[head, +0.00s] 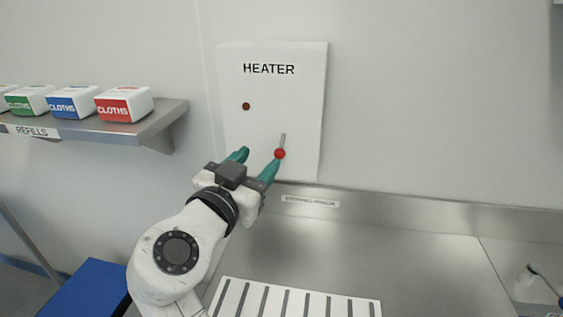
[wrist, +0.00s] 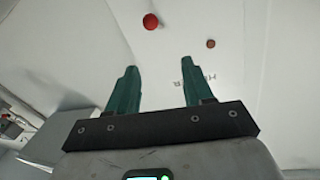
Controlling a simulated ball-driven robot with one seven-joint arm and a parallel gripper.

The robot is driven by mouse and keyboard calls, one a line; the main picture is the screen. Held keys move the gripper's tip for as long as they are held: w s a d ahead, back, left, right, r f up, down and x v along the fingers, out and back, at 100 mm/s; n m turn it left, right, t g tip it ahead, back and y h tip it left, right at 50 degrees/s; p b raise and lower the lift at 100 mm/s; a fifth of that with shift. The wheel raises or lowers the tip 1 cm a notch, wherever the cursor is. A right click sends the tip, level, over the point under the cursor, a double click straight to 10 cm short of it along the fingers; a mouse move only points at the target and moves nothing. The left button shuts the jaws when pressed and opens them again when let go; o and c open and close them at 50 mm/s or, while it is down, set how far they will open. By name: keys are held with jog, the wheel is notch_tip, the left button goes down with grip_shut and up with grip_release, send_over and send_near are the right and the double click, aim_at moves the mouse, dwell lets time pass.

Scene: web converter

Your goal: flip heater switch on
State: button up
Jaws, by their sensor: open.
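The heater panel (head: 300,110) is a white box on the wall marked HEATER. Its switch is a short metal lever with a red ball tip (head: 280,154); the ball hangs at the lower end of the lever. The red ball also shows in the wrist view (wrist: 151,21), beyond and between my fingertips. A dark reddish indicator (head: 246,106) sits at the panel's upper left and looks unlit. My gripper (head: 258,162) has green fingers, open and empty. In the head view, its right fingertip appears just below the ball; I cannot tell if they touch.
A metal shelf (head: 150,125) with boxes of cloths juts out at left, marked REFILLS. A steel counter (head: 400,255) runs below the panel, with a white slotted piece (head: 295,302) at the front. A blue surface (head: 90,290) is at lower left. The wall right of the panel is clear.

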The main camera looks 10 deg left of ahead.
aim_at(279, 151)
jog(key=shift+w+d+f, duration=0.4)
jog(key=shift+w+f, duration=0.2)
jog(key=shift+w, duration=1.2)
jog(key=shift+w+d+f, duration=0.45)
jog(key=shift+w+f, duration=0.1)
jog(key=shift+w, duration=1.2)
jog(key=shift+w+d+f, duration=0.4)
jog(key=shift+w+f, duration=0.2)
jog(key=shift+w, duration=1.2)
jog(key=shift+c, duration=0.2)
grip_shut()
